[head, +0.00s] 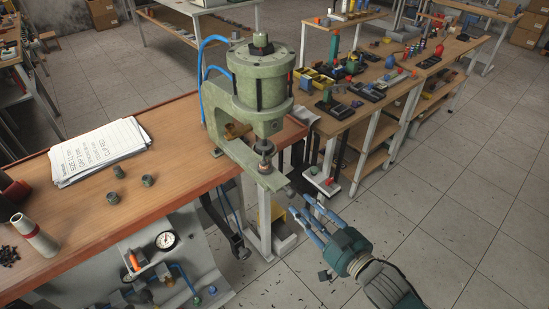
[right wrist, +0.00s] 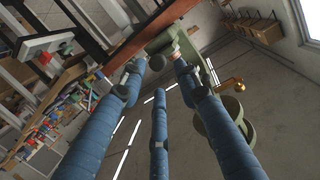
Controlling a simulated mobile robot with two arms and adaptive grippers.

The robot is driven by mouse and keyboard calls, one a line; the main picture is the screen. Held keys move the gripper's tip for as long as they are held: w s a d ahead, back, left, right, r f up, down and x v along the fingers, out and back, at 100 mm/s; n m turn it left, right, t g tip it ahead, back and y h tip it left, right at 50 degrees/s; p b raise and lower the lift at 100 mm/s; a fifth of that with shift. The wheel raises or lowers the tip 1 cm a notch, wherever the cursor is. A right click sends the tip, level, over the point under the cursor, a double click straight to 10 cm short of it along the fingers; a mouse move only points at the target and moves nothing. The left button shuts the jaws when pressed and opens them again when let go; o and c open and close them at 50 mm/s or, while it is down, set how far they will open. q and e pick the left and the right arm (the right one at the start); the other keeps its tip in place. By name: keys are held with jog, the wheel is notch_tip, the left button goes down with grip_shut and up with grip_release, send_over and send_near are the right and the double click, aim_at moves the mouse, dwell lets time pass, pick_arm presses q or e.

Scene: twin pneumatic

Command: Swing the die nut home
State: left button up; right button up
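A green pneumatic press (head: 260,85) stands at the right end of the wooden bench. Its ram (head: 264,147) points down over a small reddish-brown piece (head: 264,166) on the lower plate; I cannot tell whether this is the die nut. Three short green-grey cylinders (head: 148,181) stand on the bench left of the press. My right gripper (head: 300,207) is open and empty, right of and below the press plate, apart from it. In the right wrist view its blue fingers (right wrist: 160,78) are spread, with the press beyond them. My left gripper is not in view.
Papers (head: 100,150) lie on the bench (head: 75,225). A pressure gauge (head: 166,240) sits below its front edge. A brass handle (right wrist: 229,85) shows on the press in the right wrist view. A cluttered bench (head: 385,75) stands behind; the floor at right is clear.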

aim_at(265, 165)
jog(key=s+a+r+y, duration=0.1)
jog(key=a+r+y, duration=0.15)
jog(key=r, duration=0.65)
jog(key=shift+n, duration=0.4)
jog(key=p+x, duration=0.3)
jog(key=x, duration=0.6)
jog(key=shift+w+a+f, duration=0.1)
jog(key=shift+a+f, duration=0.05)
jog(key=shift+a, duration=0.2)
jog(key=shift+w+a, duration=0.4)
jog(key=shift+w, duration=0.1)
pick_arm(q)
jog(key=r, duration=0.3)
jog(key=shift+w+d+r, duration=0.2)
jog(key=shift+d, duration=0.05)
pick_arm(e)
jog(key=shift+f, duration=0.1)
grip_shut()
